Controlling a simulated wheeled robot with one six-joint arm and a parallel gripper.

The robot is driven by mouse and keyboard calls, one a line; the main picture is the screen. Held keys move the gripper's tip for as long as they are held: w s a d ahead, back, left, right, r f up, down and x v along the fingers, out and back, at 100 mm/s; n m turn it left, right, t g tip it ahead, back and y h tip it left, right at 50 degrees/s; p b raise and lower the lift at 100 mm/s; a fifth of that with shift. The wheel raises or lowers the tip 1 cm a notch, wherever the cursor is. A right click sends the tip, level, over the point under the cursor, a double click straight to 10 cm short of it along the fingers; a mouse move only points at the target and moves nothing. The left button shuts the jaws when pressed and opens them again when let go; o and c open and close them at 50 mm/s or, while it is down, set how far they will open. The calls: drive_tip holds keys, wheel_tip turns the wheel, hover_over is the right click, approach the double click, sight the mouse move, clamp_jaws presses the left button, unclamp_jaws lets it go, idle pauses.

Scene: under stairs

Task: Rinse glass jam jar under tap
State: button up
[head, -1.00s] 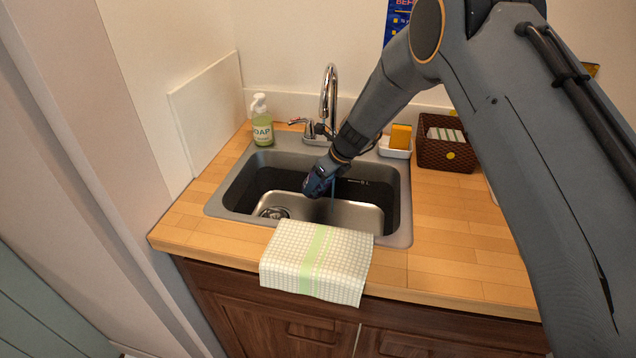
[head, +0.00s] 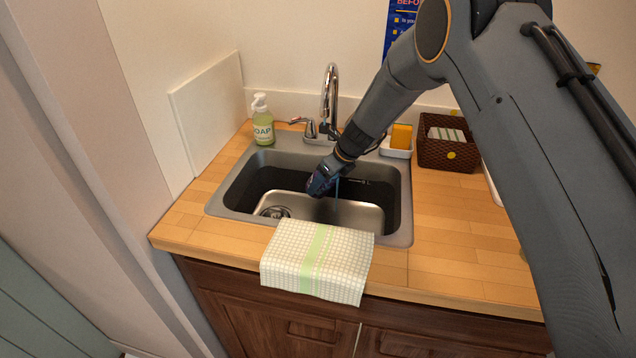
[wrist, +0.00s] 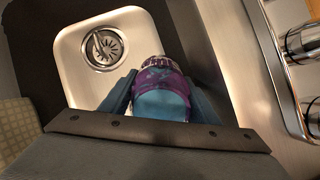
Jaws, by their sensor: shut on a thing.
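My gripper (head: 323,182) reaches down into the steel sink (head: 400,228), over the basin. In the wrist view, its two fingers (wrist: 160,92) are shut on the jam jar (wrist: 160,76), which looks bluish with a purple band and a ridged pale rim. The rim points away from the gripper, toward the drain side. In the head view the jar is mostly hidden by my gripper. I cannot tell whether water runs. The drain (wrist: 103,47) shows beyond the jar.
A soap bottle (head: 263,125) stands at the back left. A checked towel (head: 287,268) hangs over the front edge. A sponge (head: 401,136) in a white dish and a brown basket (head: 445,158) stand at the back right. The right worktop (head: 455,230) is mostly clear.

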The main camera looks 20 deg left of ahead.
drive_tip(key=shift+a+r, duration=0.1)
drive_tip(key=shift+a, duration=0.15)
drive_tip(key=shift+s+a, duration=0.2)
drive_tip(key=shift+s, duration=0.05)
drive_tip(key=shift+w+d, duration=0.2)
drive_tip(key=shift+d, duration=0.05)
idle(1.2)
drive_tip(key=shift+s+a, duration=0.2)
drive_tip(key=shift+a, duration=0.05)
drive_tip(key=shift+s+d+p, duration=0.55)
drive_tip(key=shift+s+d, duration=0.35)
drive_tip(key=shift+s, duration=0.15)
drive_tip(key=shift+s+d+b, duration=0.25)
drive_tip(key=shift+s+d, duration=0.55)
drive_tip(key=shift+s, duration=0.25)
drive_tip(key=shift+s+d+b, duration=0.2)
drive_tip(key=shift+s+d, duration=0.6)
drive_tip(key=shift+s, duration=0.2)
drive_tip(key=shift+s+d, duration=0.1)
